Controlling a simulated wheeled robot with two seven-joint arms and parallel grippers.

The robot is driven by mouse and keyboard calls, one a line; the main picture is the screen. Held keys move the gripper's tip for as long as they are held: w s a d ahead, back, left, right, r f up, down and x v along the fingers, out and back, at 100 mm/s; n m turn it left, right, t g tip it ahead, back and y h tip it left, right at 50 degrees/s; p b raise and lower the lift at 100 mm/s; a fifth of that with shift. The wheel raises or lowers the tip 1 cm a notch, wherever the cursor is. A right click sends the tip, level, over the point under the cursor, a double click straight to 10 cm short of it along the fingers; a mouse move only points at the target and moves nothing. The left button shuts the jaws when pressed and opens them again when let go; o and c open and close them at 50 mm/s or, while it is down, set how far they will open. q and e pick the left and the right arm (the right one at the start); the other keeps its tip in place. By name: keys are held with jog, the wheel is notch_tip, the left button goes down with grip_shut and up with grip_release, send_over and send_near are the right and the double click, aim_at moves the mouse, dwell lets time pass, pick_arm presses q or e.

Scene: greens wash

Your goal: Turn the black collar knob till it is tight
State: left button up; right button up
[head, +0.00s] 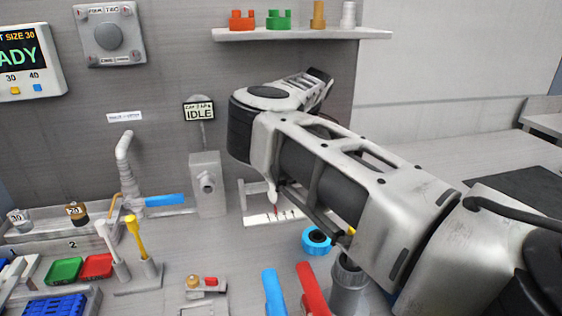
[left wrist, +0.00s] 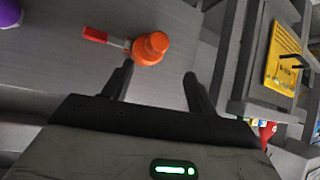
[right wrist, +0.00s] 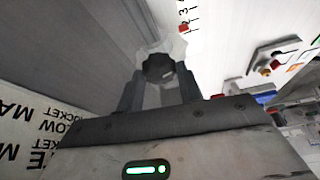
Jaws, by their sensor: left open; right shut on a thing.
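The black collar knob (right wrist: 158,66) is a dark faceted piece with a pale grey faceted body around it, seen nearly end-on in the right wrist view. My right gripper (right wrist: 157,76) is shut on it, with one finger at each side. A white scale strip (right wrist: 192,40) with numbers and a red mark lies just beyond it. In the head view my right arm hides the knob and the right fingertips. The scale strip (head: 262,219) shows there beside my arm. My left gripper (left wrist: 157,76) is open and empty in the left wrist view.
An orange knobbed piece with a red end (left wrist: 150,48) lies beyond my left fingers. In the head view, a blue ring (head: 317,240), a grey cylinder (head: 348,285) and blue and red handles (head: 312,290) stand near my right arm. A small display (head: 199,112) reads IDLE.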

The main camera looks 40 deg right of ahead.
jog(key=n+g, duration=0.1)
jog(key=n, duration=0.2)
jog(key=shift+w+n+y, duration=0.1)
jog(key=shift+n+y, duration=0.2)
jog(key=shift+y, duration=0.1)
jog(key=o, duration=1)
jog(key=shift+c, duration=0.2)
jog(key=shift+o, duration=0.2)
